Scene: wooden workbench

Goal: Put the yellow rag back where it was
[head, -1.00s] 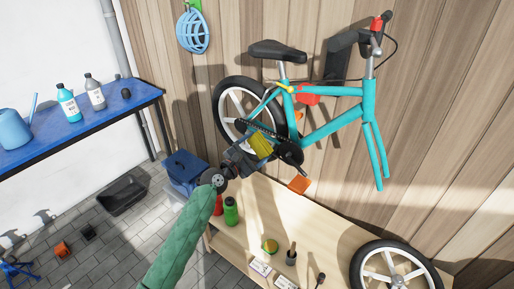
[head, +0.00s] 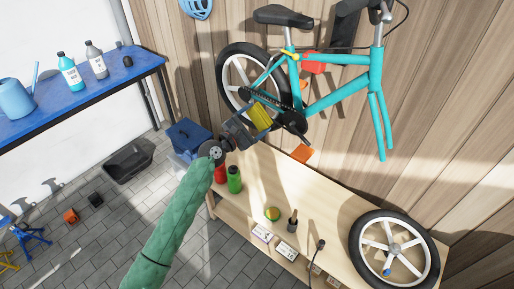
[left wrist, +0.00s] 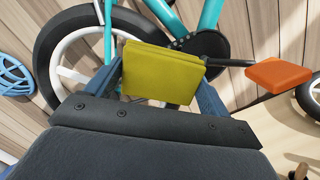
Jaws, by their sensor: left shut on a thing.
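The yellow rag (head: 260,117) is folded into a flat pad. My left gripper (head: 250,121) is shut on it and holds it in the air in front of the bicycle's rear wheel and crank. In the left wrist view the rag (left wrist: 160,72) sits between the two blue-grey fingers, with the wheel and chainring behind it. My right gripper does not show.
The turquoise bicycle (head: 340,92) hangs on the wooden wall, with an orange pedal (head: 302,153) close to my gripper. The wooden workbench (head: 310,201) below holds a green bottle (head: 234,180), a red bottle (head: 220,173), a small round tin (head: 272,213) and a loose wheel (head: 395,250).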

